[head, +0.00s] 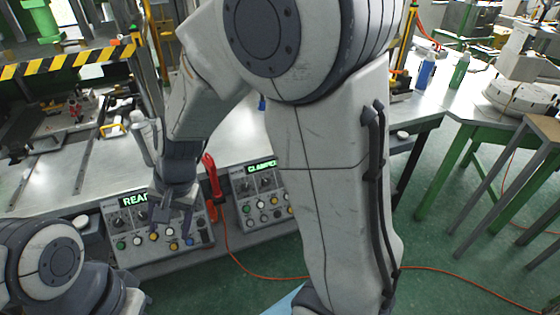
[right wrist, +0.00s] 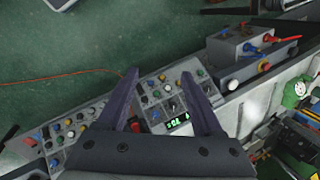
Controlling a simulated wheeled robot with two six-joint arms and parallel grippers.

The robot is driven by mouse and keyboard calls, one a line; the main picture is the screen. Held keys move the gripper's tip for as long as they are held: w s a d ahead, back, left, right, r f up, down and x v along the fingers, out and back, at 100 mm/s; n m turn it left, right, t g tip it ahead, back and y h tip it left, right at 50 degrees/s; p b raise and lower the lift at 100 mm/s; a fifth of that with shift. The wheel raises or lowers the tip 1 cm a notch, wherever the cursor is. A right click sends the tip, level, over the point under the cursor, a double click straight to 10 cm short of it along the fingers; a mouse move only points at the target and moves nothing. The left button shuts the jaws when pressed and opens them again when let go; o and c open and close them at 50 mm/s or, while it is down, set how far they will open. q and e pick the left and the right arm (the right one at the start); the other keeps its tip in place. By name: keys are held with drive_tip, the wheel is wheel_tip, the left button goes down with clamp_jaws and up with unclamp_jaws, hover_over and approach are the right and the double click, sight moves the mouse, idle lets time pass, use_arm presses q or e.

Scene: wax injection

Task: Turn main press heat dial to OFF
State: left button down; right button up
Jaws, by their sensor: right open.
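A grey control panel (head: 165,250) with a green display starting "READ" (head: 133,200) stands at the front edge of the metal table, below my right gripper. It carries black dials and several coloured buttons. My right gripper (head: 174,228) is in front of this panel, fingers apart, covering part of its face. In the right wrist view, a panel with a lit green display (right wrist: 177,122), dials and buttons lies between and beyond the open fingers (right wrist: 160,76). Nothing is held. The dial labels are too small to read, so I cannot tell the heat dial or its setting. My left gripper is out of view.
A second panel (head: 263,197) reading "CLAMPED" stands to the right, with a red handle (head: 212,177) between the panels. An orange cable (head: 245,268) runs over the green floor. A grey box (right wrist: 240,52) with a red button is at upper right in the wrist view.

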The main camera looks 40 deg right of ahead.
drive_tip(key=w+d+f+m+t+h+p, duration=0.1)
drive_tip(key=w+d+f+m+t+p, duration=0.1)
drive_tip(key=w+d+m, duration=0.7)
drive_tip(key=w+d+f+m+t+h+p, duration=0.1)
drive_tip(key=w+d+f+m+p, duration=0.15)
drive_tip(key=w+d+m, duration=0.65)
drive_tip(key=s+d+f+m+h+p, duration=0.1)
drive_tip(key=d+f+m, duration=0.25)
drive_tip(key=d, duration=0.45)
drive_tip(key=s+d+f+m+h+p, duration=0.1)
drive_tip(key=s+d+f+m, duration=0.2)
drive_tip(key=d, duration=0.5)
drive_tip(key=d+f+m+h+p, duration=0.1)
drive_tip(key=d+f+m, duration=0.2)
drive_tip(key=d+m, duration=0.35)
drive_tip(key=shift+n, duration=0.5)
drive_tip(key=x, duration=0.2)
drive_tip(key=d+p+x, duration=0.1)
drive_tip(key=x, duration=0.2)
drive_tip(key=p+x, duration=0.1)
drive_tip(key=x, duration=0.2)
drive_tip(key=shift+s+d+f, duration=0.15)
drive_tip(key=shift+s+d, duration=0.05)
drive_tip(key=shift+d, duration=0.15)
use_arm(q)
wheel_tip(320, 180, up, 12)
drive_tip(key=p, duration=0.1)
use_arm(e)
drive_tip(key=shift+x, duration=1.2)
drive_tip(key=shift+s, duration=0.1)
